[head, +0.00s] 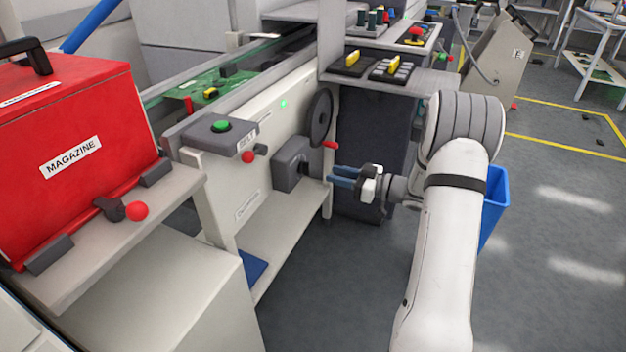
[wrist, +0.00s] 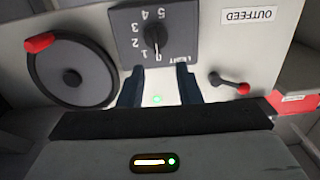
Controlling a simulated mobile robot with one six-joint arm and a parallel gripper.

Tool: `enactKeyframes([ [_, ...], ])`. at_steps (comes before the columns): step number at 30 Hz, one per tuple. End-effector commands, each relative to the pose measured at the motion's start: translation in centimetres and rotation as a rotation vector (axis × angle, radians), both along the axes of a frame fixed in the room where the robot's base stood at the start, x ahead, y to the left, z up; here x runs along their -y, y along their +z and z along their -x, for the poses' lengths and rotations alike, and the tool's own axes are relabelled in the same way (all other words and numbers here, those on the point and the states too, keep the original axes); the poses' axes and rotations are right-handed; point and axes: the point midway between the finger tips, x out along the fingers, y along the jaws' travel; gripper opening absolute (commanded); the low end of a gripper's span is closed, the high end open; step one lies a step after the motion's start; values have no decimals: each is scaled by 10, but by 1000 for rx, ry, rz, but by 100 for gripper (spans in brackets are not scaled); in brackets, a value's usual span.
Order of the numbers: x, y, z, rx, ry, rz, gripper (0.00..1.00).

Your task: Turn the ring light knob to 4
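The ring light knob (wrist: 151,37) is a dark round knob on a grey box (wrist: 181,25), seen upside down in the wrist view. Digits run around one side of it, up to 5. Its pointer seems to be at the low end, near 1 or below; the exact mark is too small to tell. The box also shows in the head view (head: 289,163), where I cannot make out the knob. My gripper (wrist: 158,72) is open and empty, its dark blue fingers apart and facing the box. In the head view my gripper (head: 332,175) is just right of the box.
A dark handwheel (head: 320,118) with a red handle (head: 330,145) is close beside the box. A red-ended lever (wrist: 243,88) and an OUTFEED label (wrist: 249,16) are on the panel's other side. A red magazine (head: 85,120) stands at left. Open floor lies to the right.

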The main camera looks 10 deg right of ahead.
Motion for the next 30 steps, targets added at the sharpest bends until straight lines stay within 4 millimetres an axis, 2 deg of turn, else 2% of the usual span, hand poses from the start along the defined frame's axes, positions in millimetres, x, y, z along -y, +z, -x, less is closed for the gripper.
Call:
enactKeyframes([
  [4,-5,-4,-10,26,-13,3,31],
  [15,-51,-4,-42,23,-11,3,31],
  [20,-59,-3,-48,22,-11,4,31],
  [27,-61,-3,-49,22,-12,4,31],
  [30,-61,-3,-48,22,-11,4,24],
])
